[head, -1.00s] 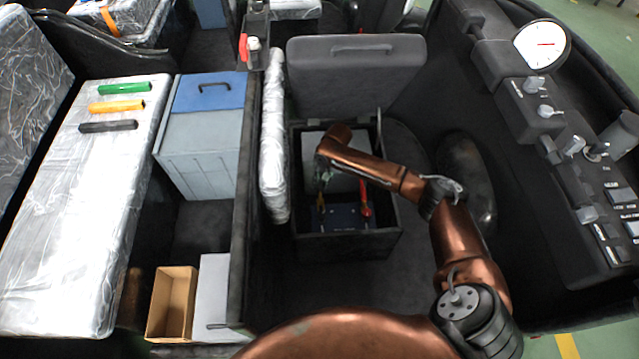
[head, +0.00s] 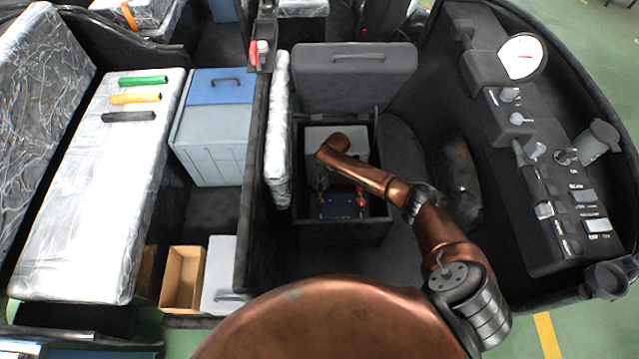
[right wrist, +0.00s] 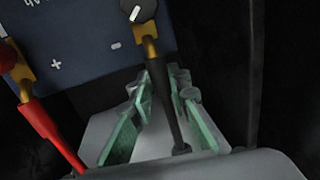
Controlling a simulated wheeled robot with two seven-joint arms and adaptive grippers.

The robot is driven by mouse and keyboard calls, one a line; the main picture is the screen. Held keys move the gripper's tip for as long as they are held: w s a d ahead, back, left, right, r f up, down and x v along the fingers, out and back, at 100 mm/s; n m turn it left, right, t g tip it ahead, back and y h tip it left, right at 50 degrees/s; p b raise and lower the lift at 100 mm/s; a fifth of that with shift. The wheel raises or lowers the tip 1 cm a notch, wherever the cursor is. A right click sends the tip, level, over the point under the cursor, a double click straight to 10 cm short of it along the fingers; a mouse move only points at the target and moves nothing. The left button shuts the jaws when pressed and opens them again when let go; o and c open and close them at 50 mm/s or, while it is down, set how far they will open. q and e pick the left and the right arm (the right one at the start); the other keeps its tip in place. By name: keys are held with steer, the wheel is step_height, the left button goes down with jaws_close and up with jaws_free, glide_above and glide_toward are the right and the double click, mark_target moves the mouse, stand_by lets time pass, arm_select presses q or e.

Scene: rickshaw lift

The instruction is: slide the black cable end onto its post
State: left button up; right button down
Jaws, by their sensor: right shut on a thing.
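The black cable end (right wrist: 150,45) has a brass-coloured lug on a black sleeve and shows in the right wrist view. My right gripper (right wrist: 164,90), with green pads, is shut on the black sleeve behind the lug. The post (right wrist: 138,10) with a round dark top stands at the lug's far tip, near the minus mark. I cannot tell whether the lug is around it or only against it. In the head view my right gripper (head: 321,183) reaches down into the open battery box, largely hidden by my arm. My left gripper is out of view.
A red cable (right wrist: 48,130) with a brass lug sits by the plus mark on the dark blue battery (right wrist: 85,40). The box walls (head: 340,232) surround my gripper closely. A raised lid (head: 354,80) stands behind, and a wrapped panel (head: 277,135) is at left.

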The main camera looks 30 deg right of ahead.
steer(key=shift+s+a, duration=0.1)
steer(key=shift+a, duration=0.3)
steer(key=c, duration=2)
jaws_free()
steer(key=shift+s, duration=0.1)
steer(key=shift+o, duration=0.9)
steer(key=shift+d, duration=0.2)
steer(key=shift+r, duration=0.1)
steer(key=shift+d+r, duration=0.1)
steer(key=shift+r, duration=0.25)
step_height(320, 180, up, 11)
steer(key=d, duration=0.2)
steer(key=shift+s, duration=0.45)
steer(key=shift+f, duration=0.15)
